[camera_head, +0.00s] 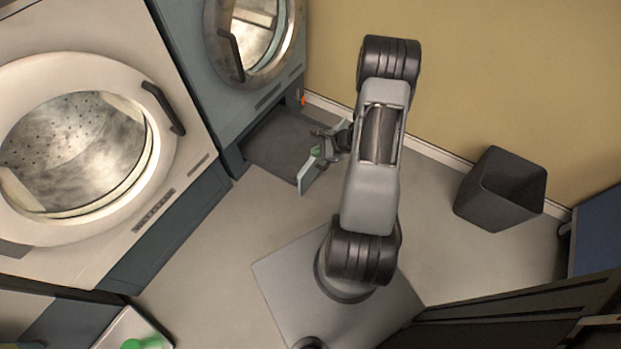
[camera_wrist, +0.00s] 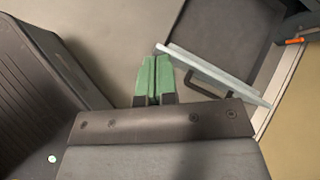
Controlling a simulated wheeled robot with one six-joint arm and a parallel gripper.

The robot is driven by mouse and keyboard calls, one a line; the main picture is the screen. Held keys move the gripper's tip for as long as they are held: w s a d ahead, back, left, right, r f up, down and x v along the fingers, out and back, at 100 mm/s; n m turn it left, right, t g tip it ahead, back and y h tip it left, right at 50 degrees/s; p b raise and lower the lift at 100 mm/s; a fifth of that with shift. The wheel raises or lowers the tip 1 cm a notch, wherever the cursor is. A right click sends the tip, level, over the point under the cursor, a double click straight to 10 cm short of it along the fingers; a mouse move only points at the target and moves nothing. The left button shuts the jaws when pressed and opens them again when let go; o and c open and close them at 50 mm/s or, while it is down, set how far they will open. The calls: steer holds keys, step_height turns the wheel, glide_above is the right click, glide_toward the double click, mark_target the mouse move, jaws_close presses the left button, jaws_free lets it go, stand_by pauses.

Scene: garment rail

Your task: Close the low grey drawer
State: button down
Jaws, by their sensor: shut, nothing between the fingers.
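The low grey drawer (camera_head: 285,145) stands pulled out from under the blue-grey machine, its dark tray showing and looking empty. Its pale front panel (camera_head: 309,177) is partly hidden by my gripper (camera_head: 317,151) in the head view. In the wrist view the drawer's front panel (camera_wrist: 215,73) crosses the upper right, with a dark handle (camera_wrist: 194,84) on its outer side. My gripper (camera_wrist: 152,76) has green fingertips pressed together with nothing between them. The tips are beside the panel's left end in the wrist view; I cannot tell whether they touch it.
A dark bin (camera_head: 502,190) stands by the wall at right. A white front-loading machine (camera_head: 185,110) stands left of the blue-grey machine (camera_head: 190,45). A small orange piece (camera_head: 302,99) is by the wall near the drawer. The floor (camera_head: 215,250) before the machines is clear.

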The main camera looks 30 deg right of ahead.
steer(key=s+d+f+m+t+h+b, duration=0.1)
steer(key=s+d+f+m, duration=0.2)
steer(key=f, duration=0.5)
steer(key=s+d+f+m+t+h+b, duration=0.1)
steer(key=d+f+m+h, duration=0.1)
steer(key=f+m, duration=0.4)
steer(key=n+b, duration=0.1)
steer(key=b, duration=0.3)
glide_toward(306, 174)
steer(key=shift+x, duration=3.3)
steer(key=shift+f, duration=0.1)
